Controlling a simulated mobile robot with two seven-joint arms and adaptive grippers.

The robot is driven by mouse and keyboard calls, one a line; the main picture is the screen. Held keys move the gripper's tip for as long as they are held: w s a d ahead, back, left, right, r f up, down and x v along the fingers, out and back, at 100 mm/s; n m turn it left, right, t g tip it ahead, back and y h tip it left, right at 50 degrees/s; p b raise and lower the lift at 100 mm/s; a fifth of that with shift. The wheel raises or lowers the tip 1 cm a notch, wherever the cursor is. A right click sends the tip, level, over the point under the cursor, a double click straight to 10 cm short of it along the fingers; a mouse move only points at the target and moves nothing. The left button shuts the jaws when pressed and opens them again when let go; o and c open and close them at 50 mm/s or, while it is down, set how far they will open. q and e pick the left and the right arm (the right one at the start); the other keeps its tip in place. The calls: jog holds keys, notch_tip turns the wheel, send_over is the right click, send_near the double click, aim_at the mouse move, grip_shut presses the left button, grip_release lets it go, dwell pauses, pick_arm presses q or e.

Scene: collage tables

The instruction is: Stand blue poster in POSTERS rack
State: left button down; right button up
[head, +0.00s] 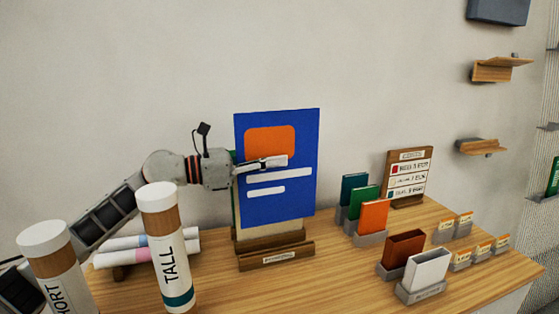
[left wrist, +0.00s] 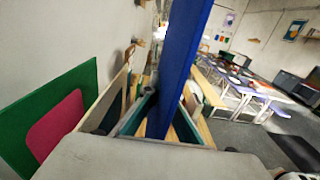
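The blue poster (head: 302,140), with an orange block and white bars, is upright and slightly tilted above the wooden POSTERS rack (head: 275,258). Its lower edge shows above the rack's front rail, with a beige board (head: 270,240) behind it. My left gripper (head: 272,163) is closed on the poster from its left side, one finger across its front face. The left wrist view shows the poster edge-on (left wrist: 180,65). A green poster with a pink block (left wrist: 25,115) stands behind it, mostly hidden in the head view. My right gripper is not in view.
White tubes marked TALL (head: 163,230) and SHORT (head: 50,265) stand at the left front. Rolled sheets (head: 125,255) lie behind them. Small coloured cards in grey holders (head: 372,218), a sign board (head: 408,175) and a white holder (head: 426,270) stand right of the rack.

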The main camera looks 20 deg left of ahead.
aim_at(274, 192)
pick_arm(q)
jog(key=shift+f, duration=0.15)
jog(key=shift+f+b, duration=1.85)
jog(key=shift+f, duration=1)
jog(key=shift+f+b, duration=0.5)
jog(key=shift+f, duration=0.45)
jog(key=shift+s+a, duration=0.15)
jog(key=shift+f, duration=0.15)
